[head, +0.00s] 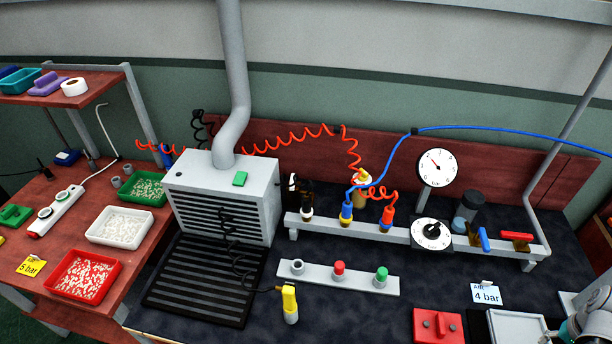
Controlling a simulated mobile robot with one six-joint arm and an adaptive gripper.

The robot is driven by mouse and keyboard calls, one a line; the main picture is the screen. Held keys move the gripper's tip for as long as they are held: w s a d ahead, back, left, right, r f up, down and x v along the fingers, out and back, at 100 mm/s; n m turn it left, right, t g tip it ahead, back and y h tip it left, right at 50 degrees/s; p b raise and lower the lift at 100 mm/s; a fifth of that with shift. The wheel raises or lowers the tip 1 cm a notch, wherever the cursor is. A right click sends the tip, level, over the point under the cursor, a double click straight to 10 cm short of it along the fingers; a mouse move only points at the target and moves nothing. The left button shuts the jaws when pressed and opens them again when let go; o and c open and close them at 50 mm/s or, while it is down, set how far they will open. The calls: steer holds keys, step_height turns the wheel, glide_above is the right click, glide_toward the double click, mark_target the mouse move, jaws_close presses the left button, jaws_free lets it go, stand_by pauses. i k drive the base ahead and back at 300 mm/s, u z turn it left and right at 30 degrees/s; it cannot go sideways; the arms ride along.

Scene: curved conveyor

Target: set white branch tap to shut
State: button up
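A pale manifold rail (328,225) runs across the bench. Near its left end stands a white-collared black fitting (307,206), with a small upright white and dark piece (292,183) close behind it. This looks like the white branch, but its tap lever and setting are too small to tell. A blue fitting (346,211) and a red fitting (387,216) stand further right on the rail. A blue lever (484,239) and a red lever (515,236) sit near its right end. Part of my arm shows at the bottom right corner; my gripper is not in view.
A round gauge (436,168) stands behind the rail, and a black-knobbed dial (431,234) is in front. A grey vented box (222,190) stands left. Coiled red hoses and a blue hose hang above the rail. A low rack (338,278) with several fittings lies in front.

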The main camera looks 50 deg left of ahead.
mark_target(292, 182)
steer(key=z, duration=0.1)
steer(key=k, duration=1.35)
steer(key=u, duration=1.55)
steer(key=i, duration=0.5)
steer(key=u, duration=0.25)
